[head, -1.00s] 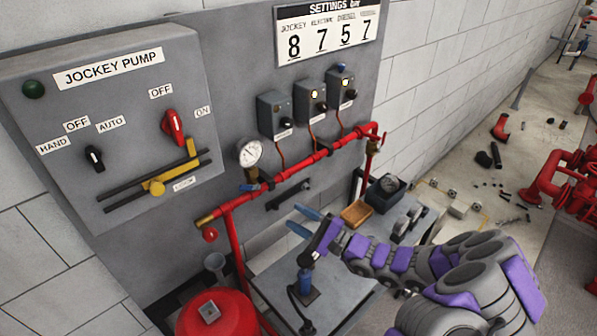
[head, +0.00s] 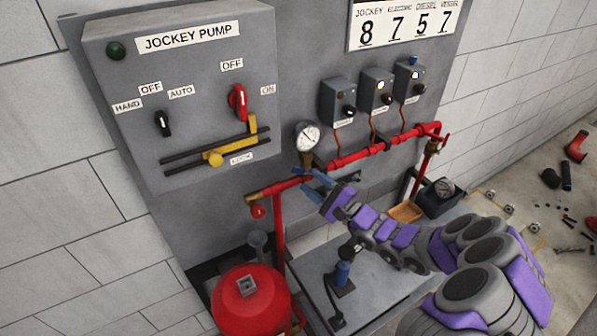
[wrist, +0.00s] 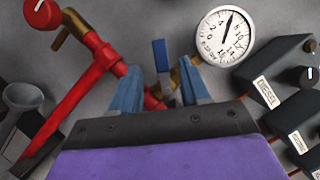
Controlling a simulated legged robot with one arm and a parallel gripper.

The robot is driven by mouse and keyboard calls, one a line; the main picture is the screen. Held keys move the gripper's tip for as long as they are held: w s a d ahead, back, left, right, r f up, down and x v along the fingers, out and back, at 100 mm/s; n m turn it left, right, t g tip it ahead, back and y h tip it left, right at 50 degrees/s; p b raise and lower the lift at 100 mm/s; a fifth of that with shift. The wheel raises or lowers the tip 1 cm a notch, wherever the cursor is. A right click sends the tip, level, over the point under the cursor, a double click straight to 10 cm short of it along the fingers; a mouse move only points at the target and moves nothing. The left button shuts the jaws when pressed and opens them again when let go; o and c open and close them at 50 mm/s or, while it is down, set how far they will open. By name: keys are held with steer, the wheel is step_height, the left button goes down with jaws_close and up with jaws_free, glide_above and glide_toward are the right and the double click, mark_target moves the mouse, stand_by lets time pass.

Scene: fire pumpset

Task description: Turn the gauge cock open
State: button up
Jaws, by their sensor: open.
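The round white pressure gauge (head: 307,137) stands on the red pipe beside the grey panel; it shows large in the wrist view (wrist: 225,36). The brass gauge cock (wrist: 187,72) is below it, partly hidden by my gripper. A flat blue lever (wrist: 160,54) stands upright in the wrist view, between and just beyond my fingertips, left of the brass body. My gripper (wrist: 162,82) is open, its two blue fingers on either side of the lever's lower end. I cannot tell whether they touch it. In the head view my gripper (head: 309,183) is just below the gauge.
The red pipe (head: 375,151) runs along the panel, with small grey switch boxes (head: 376,91) above it. The jockey pump box (head: 185,100) is at left. A red tank (head: 250,305) and a grey plinth (head: 315,275) lie below.

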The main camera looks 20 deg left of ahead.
mark_target(300, 172)
steer(key=x, duration=0.6)
jaws_close()
stand_by(0.4)
